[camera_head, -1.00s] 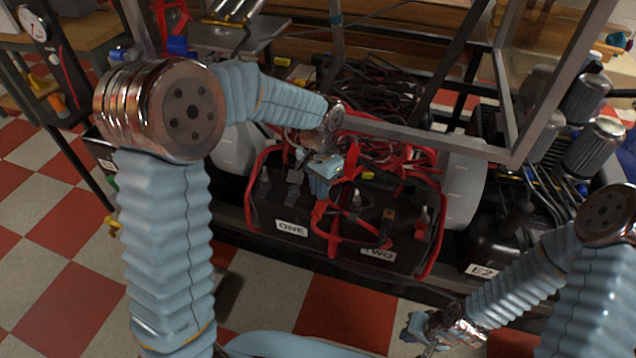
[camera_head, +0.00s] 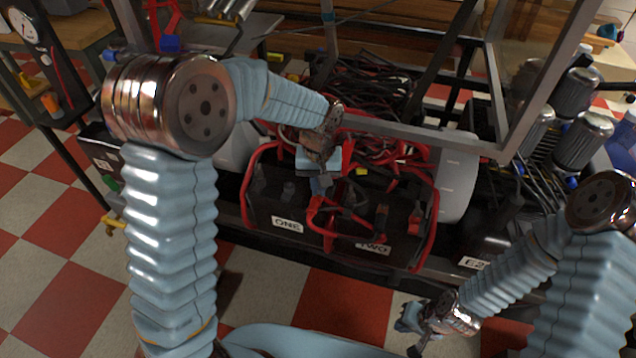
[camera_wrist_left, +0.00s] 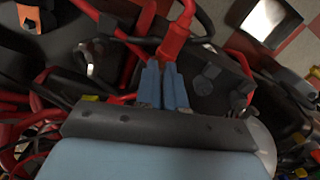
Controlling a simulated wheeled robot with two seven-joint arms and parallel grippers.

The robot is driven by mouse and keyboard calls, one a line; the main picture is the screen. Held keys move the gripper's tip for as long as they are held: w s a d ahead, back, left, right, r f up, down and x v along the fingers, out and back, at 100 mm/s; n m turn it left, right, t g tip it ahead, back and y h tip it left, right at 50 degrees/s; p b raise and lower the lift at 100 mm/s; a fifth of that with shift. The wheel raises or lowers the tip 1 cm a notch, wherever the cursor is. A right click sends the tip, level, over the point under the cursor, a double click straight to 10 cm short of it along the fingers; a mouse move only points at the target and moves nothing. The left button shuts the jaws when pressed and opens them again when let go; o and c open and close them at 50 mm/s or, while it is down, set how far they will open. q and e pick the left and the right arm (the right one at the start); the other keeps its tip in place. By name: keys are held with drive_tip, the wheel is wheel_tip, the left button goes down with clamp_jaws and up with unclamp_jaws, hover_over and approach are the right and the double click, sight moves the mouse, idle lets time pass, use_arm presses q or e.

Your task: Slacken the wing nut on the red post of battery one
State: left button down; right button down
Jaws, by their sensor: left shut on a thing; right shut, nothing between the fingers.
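Battery one (camera_head: 262,213), a black box with a white ONE label (camera_head: 287,224), stands at the near edge of the bay. My left gripper (camera_head: 320,186) points down at its right side, by the red post. In the left wrist view, my left gripper's blue fingers (camera_wrist_left: 163,82) are closed together beside a red cable end (camera_wrist_left: 174,42). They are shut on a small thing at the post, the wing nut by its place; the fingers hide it. My right gripper (camera_head: 418,338) is shut and empty, low at the right, apart from the batteries.
Battery two, with its TWO label (camera_head: 375,247), adjoins on the right. Red cables (camera_head: 436,215) loop around both batteries. Checkered floor (camera_head: 335,310) in front is clear.

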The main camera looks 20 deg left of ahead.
use_arm(q)
drive_tip(key=shift+s+f, duration=0.1)
drive_tip(key=shift+f, duration=0.05)
drive_tip(key=c, duration=1.2)
unclamp_jaws()
drive_tip(key=shift+c, duration=0.2)
wheel_tip(320, 180, up, 14)
drive_tip(key=p, duration=0.2)
